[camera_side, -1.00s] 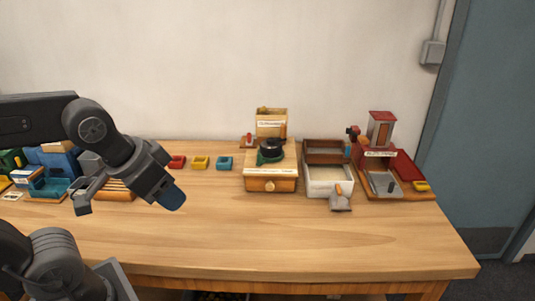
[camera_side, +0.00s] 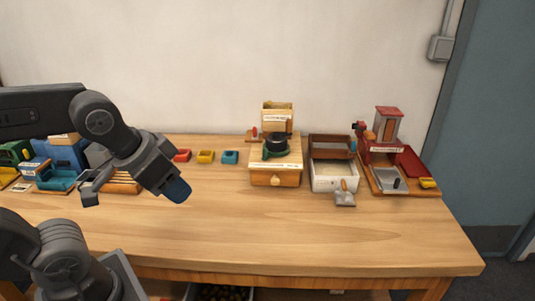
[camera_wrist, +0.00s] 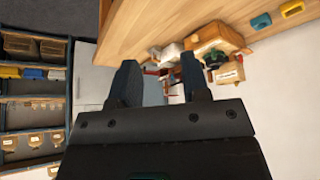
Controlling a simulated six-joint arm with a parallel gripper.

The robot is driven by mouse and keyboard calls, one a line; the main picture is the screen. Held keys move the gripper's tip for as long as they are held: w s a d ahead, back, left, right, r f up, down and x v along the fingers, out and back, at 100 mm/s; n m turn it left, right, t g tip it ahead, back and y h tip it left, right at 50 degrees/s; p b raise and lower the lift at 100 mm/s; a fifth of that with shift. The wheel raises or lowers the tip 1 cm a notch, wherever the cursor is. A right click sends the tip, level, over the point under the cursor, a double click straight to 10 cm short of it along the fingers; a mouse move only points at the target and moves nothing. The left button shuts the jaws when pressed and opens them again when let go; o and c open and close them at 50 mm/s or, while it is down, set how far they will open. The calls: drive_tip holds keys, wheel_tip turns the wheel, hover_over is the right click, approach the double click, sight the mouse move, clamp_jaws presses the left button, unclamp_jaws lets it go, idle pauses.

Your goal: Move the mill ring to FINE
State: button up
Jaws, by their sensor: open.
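The mill (camera_side: 275,176) is a wooden box with a drawer and round knob, near the back of the table, right of the middle. On its top sits a dark ring (camera_side: 277,140) over a green base. The label on the front is too small to read, and I cannot tell the ring's setting. In the wrist view the mill (camera_wrist: 213,36) shows tilted beyond the fingers, with the green part at its edge. My gripper (camera_side: 133,191) is open and empty, above the table at the left, well apart from the mill. Its two fingers (camera_wrist: 158,72) stand apart in the wrist view.
Small red (camera_side: 182,156), yellow (camera_side: 205,157) and teal (camera_side: 230,157) trays lie left of the mill. A white-fronted box (camera_side: 334,180) with a scoop (camera_side: 345,194) and a red station (camera_side: 388,152) stand to its right. The table's front middle is clear.

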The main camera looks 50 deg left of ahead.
drive_tip(key=w+a+r+n+g, duration=0.1)
drive_tip(key=w+a+r+n, duration=0.1)
drive_tip(key=w+r, duration=0.55)
drive_tip(key=n+g, duration=0.5)
drive_tip(key=n, duration=0.1)
hover_over(265, 149)
wheel_tip(265, 149, down, 8)
drive_tip(key=f, duration=1.3)
drive_tip(key=shift+w+a, duration=0.1)
drive_tip(key=shift+a, duration=0.15)
clamp_jaws()
